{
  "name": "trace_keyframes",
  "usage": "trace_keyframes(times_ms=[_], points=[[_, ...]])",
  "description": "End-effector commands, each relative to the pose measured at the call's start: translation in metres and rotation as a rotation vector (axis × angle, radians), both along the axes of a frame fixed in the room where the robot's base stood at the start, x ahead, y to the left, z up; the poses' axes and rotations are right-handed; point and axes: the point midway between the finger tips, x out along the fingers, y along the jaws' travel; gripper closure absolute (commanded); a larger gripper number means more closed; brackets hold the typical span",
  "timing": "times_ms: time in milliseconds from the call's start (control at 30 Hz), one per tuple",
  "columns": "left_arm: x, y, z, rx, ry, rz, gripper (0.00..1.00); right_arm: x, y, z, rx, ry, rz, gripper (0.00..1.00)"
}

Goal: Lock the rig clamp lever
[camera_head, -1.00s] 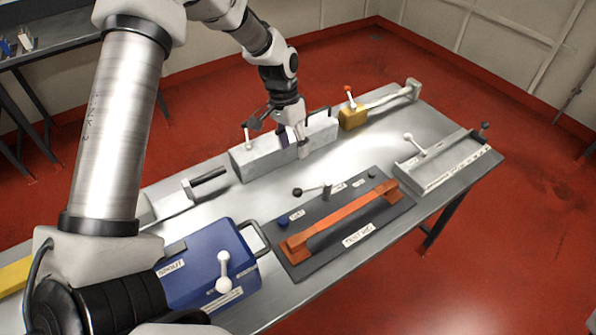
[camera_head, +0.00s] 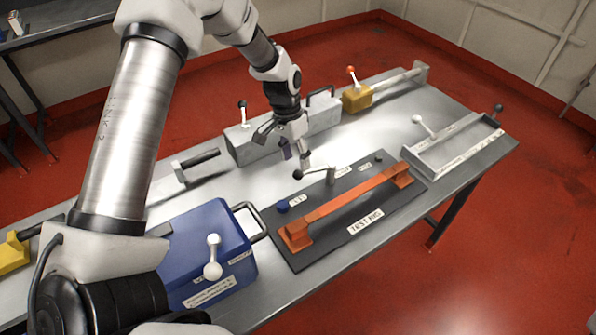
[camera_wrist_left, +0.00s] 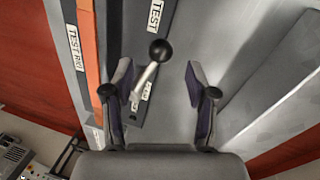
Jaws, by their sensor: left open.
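The test rig is a dark plate (camera_head: 374,225) with an orange bar (camera_head: 345,205), labelled TEST RIG. Its clamp lever (camera_head: 316,171) is a metal arm with a black ball knob (camera_head: 298,174), reaching left from a short post (camera_head: 331,176). My left gripper (camera_head: 295,155) is open and empty, pointing down just above and behind the knob. In the left wrist view the knob (camera_wrist_left: 159,50) and lever arm (camera_wrist_left: 145,79) show between the spread fingers (camera_wrist_left: 158,75), with no clear contact. My right gripper is not in view.
A blue case (camera_head: 205,236) with a handle stands left of the rig. A long grey block (camera_head: 322,118) with a black-knobbed lever and a yellow clamp (camera_head: 356,98) stand behind. A grey tray (camera_head: 455,146) is at the right. Bare tabletop lies between rig and block.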

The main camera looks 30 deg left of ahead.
Motion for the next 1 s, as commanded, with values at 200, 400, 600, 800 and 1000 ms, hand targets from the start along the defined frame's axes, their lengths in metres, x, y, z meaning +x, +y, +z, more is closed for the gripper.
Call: trace_keyframes(times_ms=[200, 400, 600, 800, 1000], points=[[-0.002, -0.007, -0.037, 0.001, 0.002, -0.001, 0.43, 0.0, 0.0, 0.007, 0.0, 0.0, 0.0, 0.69], [-0.001, -0.008, -0.044, 0.001, -0.001, 0.0, 0.43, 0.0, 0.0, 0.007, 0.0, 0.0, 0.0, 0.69], [-0.001, -0.008, -0.044, 0.001, -0.001, 0.0, 0.75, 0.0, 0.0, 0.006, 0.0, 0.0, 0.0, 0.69], [-0.001, -0.008, -0.044, 0.001, -0.001, 0.0, 1.0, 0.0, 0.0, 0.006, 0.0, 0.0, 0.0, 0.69], [-0.002, -0.009, -0.044, 0.001, -0.001, 0.015, 1.0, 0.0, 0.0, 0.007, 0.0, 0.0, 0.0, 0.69]])
